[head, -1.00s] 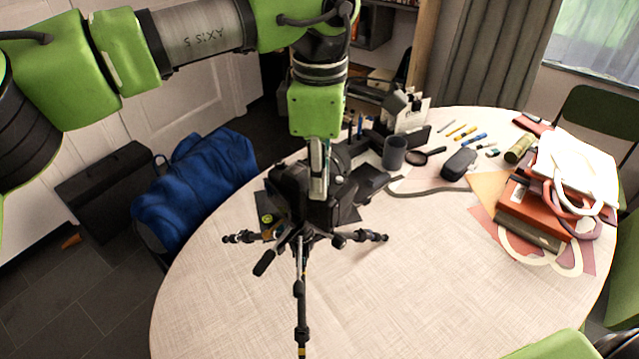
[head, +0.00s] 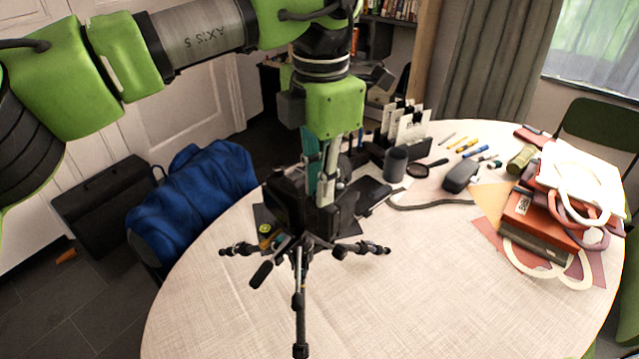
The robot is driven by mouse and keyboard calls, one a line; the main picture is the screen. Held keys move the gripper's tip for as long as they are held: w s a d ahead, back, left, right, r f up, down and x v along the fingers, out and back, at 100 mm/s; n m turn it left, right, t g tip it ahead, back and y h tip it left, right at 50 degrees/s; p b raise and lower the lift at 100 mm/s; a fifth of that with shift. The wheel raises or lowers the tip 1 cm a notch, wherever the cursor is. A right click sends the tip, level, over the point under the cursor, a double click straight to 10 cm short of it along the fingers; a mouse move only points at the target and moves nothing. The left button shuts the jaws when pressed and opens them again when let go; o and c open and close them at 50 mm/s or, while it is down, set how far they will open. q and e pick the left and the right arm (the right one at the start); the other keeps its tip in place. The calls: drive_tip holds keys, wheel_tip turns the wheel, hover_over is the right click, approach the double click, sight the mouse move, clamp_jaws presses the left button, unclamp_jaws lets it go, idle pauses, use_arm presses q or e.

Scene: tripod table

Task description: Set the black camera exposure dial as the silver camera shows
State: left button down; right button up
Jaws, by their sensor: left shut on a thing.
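A black camera (head: 283,200) is mounted on a small black tripod (head: 299,300) standing on the round table. My left gripper (head: 322,197) points down onto the top of this camera, its fingers shut at the exposure dial. The dial itself is hidden by the fingers, and its setting cannot be read. I cannot make out the silver camera in this view. My right gripper is out of view.
Behind the camera are a dark cup (head: 395,163), a magnifier (head: 420,170) and a dark case (head: 460,177). Books (head: 540,222) lie at right. A blue bag (head: 195,195) is at left.

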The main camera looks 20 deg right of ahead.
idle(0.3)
use_arm(q)
drive_tip(key=c, duration=2)
unclamp_jaws()
drive_tip(key=shift+r, duration=0.15)
drive_tip(key=shift+r, duration=0.25)
wheel_tip(320, 180, up, 7)
drive_tip(key=shift+s+d+r, duration=0.1)
drive_tip(key=shift+r, duration=0.05)
